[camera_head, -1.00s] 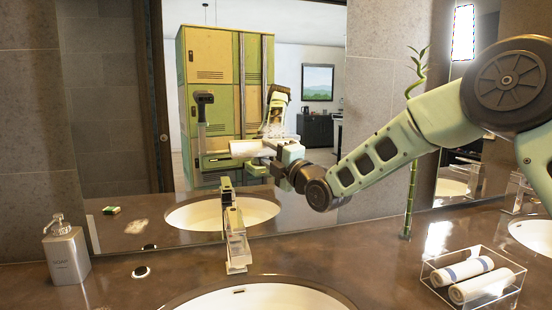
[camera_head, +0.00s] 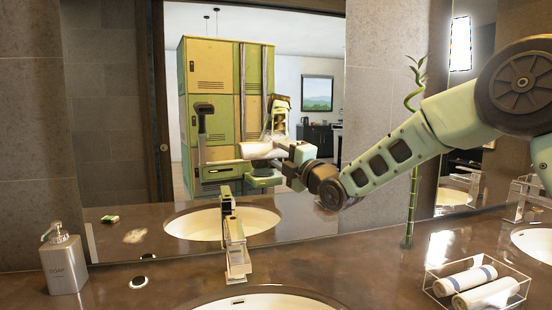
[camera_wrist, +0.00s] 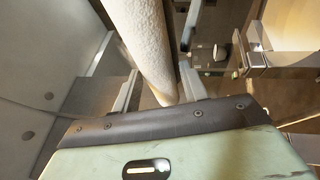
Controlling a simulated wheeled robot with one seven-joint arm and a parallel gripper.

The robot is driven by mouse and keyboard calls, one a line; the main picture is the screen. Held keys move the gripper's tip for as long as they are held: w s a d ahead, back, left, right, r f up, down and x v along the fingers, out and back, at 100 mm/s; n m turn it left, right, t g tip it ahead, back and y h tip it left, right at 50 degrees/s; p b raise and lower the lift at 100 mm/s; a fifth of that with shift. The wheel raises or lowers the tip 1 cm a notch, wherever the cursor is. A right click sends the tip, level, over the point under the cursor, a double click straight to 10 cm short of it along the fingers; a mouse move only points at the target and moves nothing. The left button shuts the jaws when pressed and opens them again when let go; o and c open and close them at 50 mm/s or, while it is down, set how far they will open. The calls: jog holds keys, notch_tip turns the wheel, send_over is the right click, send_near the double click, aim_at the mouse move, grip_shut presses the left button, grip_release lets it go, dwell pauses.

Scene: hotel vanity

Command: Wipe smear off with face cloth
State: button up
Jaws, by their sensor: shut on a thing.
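In the wrist view the cloth (camera_wrist: 145,45) is a textured white roll between the two fingers of my gripper (camera_wrist: 160,92), held clear of the counter.
A metal faucet (camera_head: 237,248) stands behind the sink (camera_head: 268,302). A soap bottle (camera_head: 64,262) stands at left. A clear tray (camera_head: 428,282) with two rolled cloths is at right, and a bamboo stalk (camera_head: 412,190) stands behind it. The counter (camera_head: 340,265) between faucet and tray is clear.

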jog(key=shift+w+d+r+b, duration=0.7)
jog(key=shift+w+d+b, duration=0.05)
jog(key=shift+d, duration=3.3)
jog(key=shift+s+a+b, duration=0.35)
jog(key=shift+a+b, duration=0.8)
jog(key=shift+a, duration=0.7)
jog(key=shift+s+a+b, duration=0.35)
jog(key=shift+a+b, duration=0.8)
jog(key=shift+a, duration=0.65)
jog(key=shift+s+a+b, duration=0.35)
jog(key=shift+a+b, duration=0.8)
jog(key=shift+a, duration=0.7)
jog(key=b, duration=0.6)
send_near(268, 149)
jog(key=shift+w+a+r, duration=0.1)
jog(key=shift+a+r, duration=0.25)
jog(key=shift+a, duration=0.3)
jog(key=shift+w+a+r, duration=0.1)
jog(key=shift+a+r, duration=0.2)
jog(key=shift+a, duration=0.3)
jog(key=shift+w+a+r, duration=0.1)
jog(key=shift+a+r, duration=0.25)
jog(key=shift+a, duration=0.3)
